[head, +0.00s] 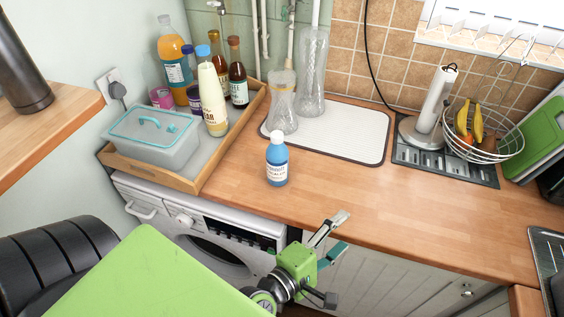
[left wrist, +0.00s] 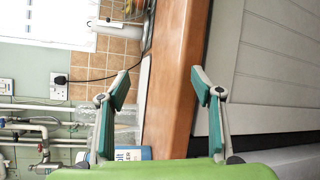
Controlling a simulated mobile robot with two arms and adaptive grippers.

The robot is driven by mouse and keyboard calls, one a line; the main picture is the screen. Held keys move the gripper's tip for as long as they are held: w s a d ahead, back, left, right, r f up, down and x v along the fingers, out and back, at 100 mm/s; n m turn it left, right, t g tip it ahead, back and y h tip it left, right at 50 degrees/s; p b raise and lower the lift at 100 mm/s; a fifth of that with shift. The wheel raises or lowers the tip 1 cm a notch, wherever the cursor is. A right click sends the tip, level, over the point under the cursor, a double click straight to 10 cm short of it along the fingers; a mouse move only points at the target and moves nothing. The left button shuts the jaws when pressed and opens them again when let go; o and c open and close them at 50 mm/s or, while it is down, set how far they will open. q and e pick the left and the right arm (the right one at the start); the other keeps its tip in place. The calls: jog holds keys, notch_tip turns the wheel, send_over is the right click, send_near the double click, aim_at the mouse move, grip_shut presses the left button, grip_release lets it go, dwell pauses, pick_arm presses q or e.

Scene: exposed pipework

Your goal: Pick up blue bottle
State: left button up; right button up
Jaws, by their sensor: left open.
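In the left wrist view, the open fingers (left wrist: 160,88) frame the counter edge sideways. A small part of the bottle's blue and white label (left wrist: 132,153) shows low there, mostly hidden behind my gripper's green body. My right gripper is not in view.
A wooden tray (head: 190,183) with a lidded box (head: 155,140) and several bottles stands left of the blue bottle. Two clear glass vessels stand on a white mat (head: 345,135) behind it. A fruit basket (head: 485,145) stands at right. The counter's front right is clear.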

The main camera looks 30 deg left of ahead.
pick_arm(q)
notch_tip(320, 180, up, 3)
jog(key=a+n+t, duration=0.1)
jog(key=a+n, duration=0.1)
jog(key=n, duration=0.1)
jog(key=n+y, duration=1.3)
jog(key=n, duration=0.7)
send_near(277, 166)
jog(key=shift+g, duration=0.5)
jog(key=p+x, duration=0.1)
jog(key=x, duration=0.1)
jog(key=p+x, duration=0.1)
jog(key=x, duration=0.1)
jog(key=r+p+x, duration=0.1)
jog(key=x, duration=0.2)
jog(key=shift+a, duration=0.15)
jog(key=p+x, duration=0.1)
jog(key=x, duration=0.5)
jog(key=shift+d+f, duration=0.15)
jog(key=shift+d, duration=0.1)
jog(key=c, duration=1.6)
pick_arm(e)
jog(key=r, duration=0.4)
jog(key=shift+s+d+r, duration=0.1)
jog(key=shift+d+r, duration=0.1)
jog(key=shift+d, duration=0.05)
